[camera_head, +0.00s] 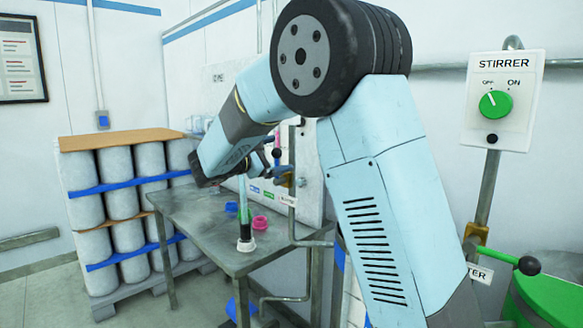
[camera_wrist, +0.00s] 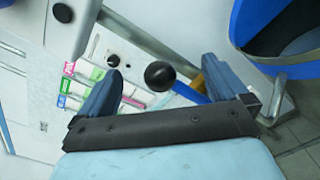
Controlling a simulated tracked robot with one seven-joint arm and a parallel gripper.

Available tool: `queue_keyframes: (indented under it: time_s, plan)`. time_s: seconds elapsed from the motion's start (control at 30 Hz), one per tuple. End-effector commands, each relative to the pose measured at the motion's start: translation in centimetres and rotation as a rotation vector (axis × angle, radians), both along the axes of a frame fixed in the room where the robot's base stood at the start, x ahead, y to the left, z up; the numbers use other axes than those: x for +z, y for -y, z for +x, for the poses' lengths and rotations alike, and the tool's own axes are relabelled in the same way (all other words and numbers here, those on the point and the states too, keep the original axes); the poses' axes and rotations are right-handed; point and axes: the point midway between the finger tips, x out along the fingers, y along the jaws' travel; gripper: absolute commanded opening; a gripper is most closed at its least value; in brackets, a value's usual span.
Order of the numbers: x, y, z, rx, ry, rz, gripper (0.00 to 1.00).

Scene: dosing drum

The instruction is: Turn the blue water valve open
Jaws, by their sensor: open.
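In the wrist view a black ball knob (camera_wrist: 160,74) shows between the fingers of my gripper (camera_wrist: 160,68), with a short blue bar (camera_wrist: 192,90) beside it. This looks like the handle of the blue valve; its pipe joint is hidden. The fingers are apart, and I cannot tell whether they touch the knob. A dark ball (camera_head: 277,153) shows just above the fingers there.
Coloured labels (camera_wrist: 88,80) are on the panel. A blue container (camera_wrist: 268,45) is at the upper right. On the right, a green-handled lever (camera_head: 529,265) stands over a green drum (camera_head: 545,300), below the STIRRER switch (camera_head: 495,104). Pink and blue pieces lie on the table.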

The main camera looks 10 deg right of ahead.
Motion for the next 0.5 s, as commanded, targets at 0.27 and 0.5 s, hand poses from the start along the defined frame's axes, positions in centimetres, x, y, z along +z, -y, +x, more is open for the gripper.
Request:
queue_keyframes:
  time_s: [0.27, 0.5]
  plan:
    - [0.0, -0.9, -0.5, 0.003, 0.0, 0.0, 1.0]
    - [0.0, -2.7, -1.8, 0.002, 0.0, 0.001, 1.0]
